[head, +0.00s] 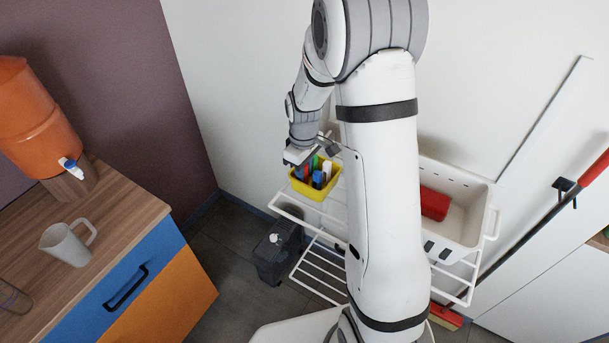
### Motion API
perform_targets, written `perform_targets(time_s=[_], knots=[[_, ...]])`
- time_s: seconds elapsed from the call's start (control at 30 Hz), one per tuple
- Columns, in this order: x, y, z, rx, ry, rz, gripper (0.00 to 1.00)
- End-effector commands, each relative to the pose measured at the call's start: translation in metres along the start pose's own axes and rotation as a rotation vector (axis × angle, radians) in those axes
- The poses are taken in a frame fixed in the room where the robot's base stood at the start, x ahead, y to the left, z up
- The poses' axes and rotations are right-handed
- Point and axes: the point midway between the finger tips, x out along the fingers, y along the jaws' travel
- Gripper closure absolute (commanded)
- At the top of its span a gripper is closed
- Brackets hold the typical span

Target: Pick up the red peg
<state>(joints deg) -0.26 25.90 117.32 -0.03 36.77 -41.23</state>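A small yellow bin (314,191) stands on a white wire rack in the head view. It holds several upright coloured pieces, among them a blue one (317,178) and a green one (315,161). A narrow red piece (305,173), probably the red peg, shows at the bin's left side, partly hidden. My gripper (300,155) is just above the bin's back left part and covers some of it. Its fingers are too small and hidden to tell whether they are open or shut, or touching anything.
A white bin (477,237) with a red object (434,204) is right of my arm. The wire rack (318,276) has a lower shelf, with a dark bin (277,255) beside it. A counter (120,200) at left bears a mug (66,245) and an orange dispenser (35,120).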

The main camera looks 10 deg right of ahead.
Motion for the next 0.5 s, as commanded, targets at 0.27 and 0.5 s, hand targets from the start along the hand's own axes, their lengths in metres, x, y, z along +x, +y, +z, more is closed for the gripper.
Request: perform_targets(time_s=[0.27, 0.5], knots=[[0.0140, -0.0005, 0.0000, 0.000, 0.000, 0.000, 0.78], [0.0138, -0.0007, -0.0002, -0.001, 0.000, 0.000, 0.89]])
